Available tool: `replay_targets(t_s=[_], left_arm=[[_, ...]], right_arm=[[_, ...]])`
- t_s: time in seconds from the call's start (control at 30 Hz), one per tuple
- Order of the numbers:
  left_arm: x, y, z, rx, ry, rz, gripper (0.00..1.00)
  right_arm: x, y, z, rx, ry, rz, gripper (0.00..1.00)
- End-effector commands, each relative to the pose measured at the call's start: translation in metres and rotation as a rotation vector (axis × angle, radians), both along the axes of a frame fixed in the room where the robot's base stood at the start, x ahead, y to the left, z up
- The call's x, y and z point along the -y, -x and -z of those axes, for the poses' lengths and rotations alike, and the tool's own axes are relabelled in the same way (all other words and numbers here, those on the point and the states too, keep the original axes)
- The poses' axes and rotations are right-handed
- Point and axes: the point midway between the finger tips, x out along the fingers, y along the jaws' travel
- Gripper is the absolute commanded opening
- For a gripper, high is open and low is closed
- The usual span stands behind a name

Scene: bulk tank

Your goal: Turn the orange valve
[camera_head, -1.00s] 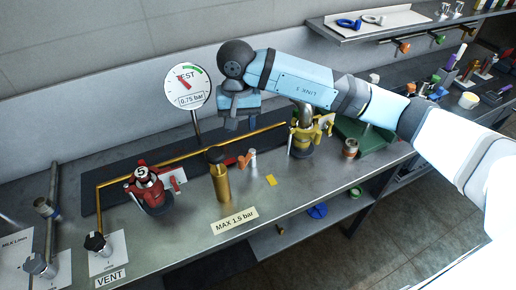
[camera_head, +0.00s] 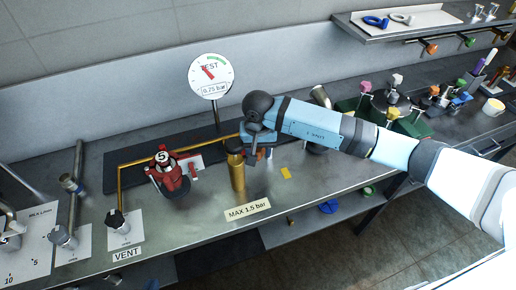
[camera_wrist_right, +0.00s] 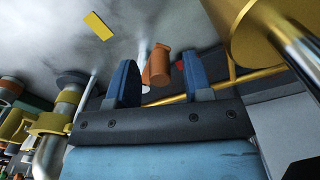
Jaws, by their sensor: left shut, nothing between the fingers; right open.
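The orange valve handle (camera_wrist_right: 158,66) shows in the right wrist view on a small pale fitting, between the two blue fingers of my right gripper (camera_wrist_right: 160,75). There is a gap on both sides of the handle. I cannot tell how deep it sits between the fingers. In the head view my right gripper (camera_head: 257,152) points down over the bench beside the brass cylinder and mostly hides the valve. The right gripper is open and holds nothing. My left gripper is in neither current view.
The brass cylinder (camera_head: 237,172) stands close left of the gripper; it also looms in the right wrist view (camera_wrist_right: 265,35). A gauge marked TEST (camera_head: 211,72) reads 0.75 bar. A red fitting marked 5 (camera_head: 168,172) stands left. A MAX 1.5 bar label (camera_head: 248,210) lies in front.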

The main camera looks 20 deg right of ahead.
Motion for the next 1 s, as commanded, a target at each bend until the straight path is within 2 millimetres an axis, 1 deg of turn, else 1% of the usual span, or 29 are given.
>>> replay_targets(t_s=[0.1,0.33,0.37,0.4,0.47,0.5,0.53,0.57,0.83,1.0], left_arm=[[0.0001,0.0004,0.0005,-0.002,0.0,-0.001,0.0],[-0.0003,0.0015,0.004,-0.009,-0.002,0.0,0.0],[-0.0002,0.0015,0.0041,-0.009,-0.002,0.0,0.0],[-0.0004,0.0015,0.0042,-0.009,-0.002,-0.001,0.0],[-0.0005,0.0015,0.0041,-0.009,-0.002,-0.001,0.0],[-0.0005,0.0014,0.004,-0.009,-0.002,-0.001,0.0],[-0.0006,0.0014,0.004,-0.009,-0.002,-0.001,0.0],[-0.0007,0.0013,0.0039,-0.009,-0.002,-0.001,0.0],[-0.001,0.0002,0.0022,-0.003,-0.001,-0.002,0.0],[-0.0012,-0.0003,0.0044,-0.001,-0.001,-0.003,0.0]], right_arm=[[-0.0002,0.0003,0.0041,-0.001,0.0,-0.001,0.46],[-0.0002,0.0,0.0045,0.0,0.0,-0.001,0.46],[-0.0002,0.0,0.0045,0.0,0.0,-0.001,0.42],[-0.0002,0.0,0.0045,0.0,0.0,-0.001,0.33],[-0.0002,0.0,0.0044,0.0,0.0,-0.001,0.19],[-0.0002,0.0,0.0044,0.0,0.0,-0.001,0.1],[-0.0002,0.0,0.0043,0.0,0.0,-0.001,0.03],[-0.0002,0.0,0.0043,0.0,0.0,-0.001,0.0],[0.0009,0.0007,0.0045,0.0,0.0,-0.002,0.0],[0.0046,0.0039,0.005,0.002,0.001,-0.011,0.0]])
